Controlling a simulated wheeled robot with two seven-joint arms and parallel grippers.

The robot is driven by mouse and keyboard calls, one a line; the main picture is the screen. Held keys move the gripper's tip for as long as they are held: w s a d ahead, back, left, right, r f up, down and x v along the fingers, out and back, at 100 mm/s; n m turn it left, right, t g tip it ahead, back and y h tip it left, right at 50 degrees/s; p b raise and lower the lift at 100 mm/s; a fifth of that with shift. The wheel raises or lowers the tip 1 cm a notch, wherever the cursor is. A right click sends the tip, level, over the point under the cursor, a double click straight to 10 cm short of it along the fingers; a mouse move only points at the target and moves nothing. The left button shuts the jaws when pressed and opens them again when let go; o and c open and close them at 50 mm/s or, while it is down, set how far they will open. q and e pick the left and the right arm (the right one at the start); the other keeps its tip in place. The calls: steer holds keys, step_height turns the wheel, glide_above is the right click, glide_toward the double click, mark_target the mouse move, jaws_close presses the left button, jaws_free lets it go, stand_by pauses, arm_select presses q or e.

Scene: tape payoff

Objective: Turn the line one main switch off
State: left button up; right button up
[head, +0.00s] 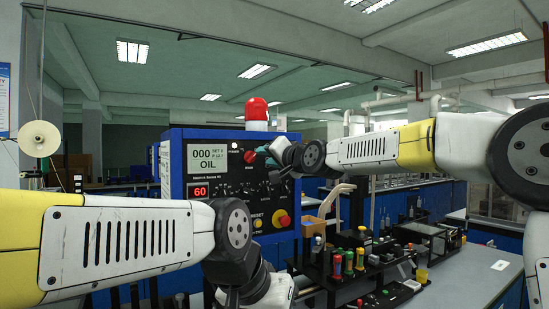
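A blue control box (179,200) stands at the centre. I cannot read which control is the line one main switch. My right arm reaches in from the right, and my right gripper (265,157) is at the panel's upper right, close to the red control. It is small and dark, so I cannot tell whether it touches or is open. My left arm crosses the lower left; its gripper is not visible.
A red beacon (257,110) tops the box. A yellow control with a red button (282,218) sits low on the panel. A dark rack (335,283) with several coloured items stands right of the box on a grey bench (470,280). A white spool (39,138) hangs at left.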

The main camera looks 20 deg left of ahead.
mark_target(254, 156)
steer(key=x, duration=0.7)
steer(key=shift+a, duration=0.2)
steer(key=shift+f, duration=0.1)
jaws_close()
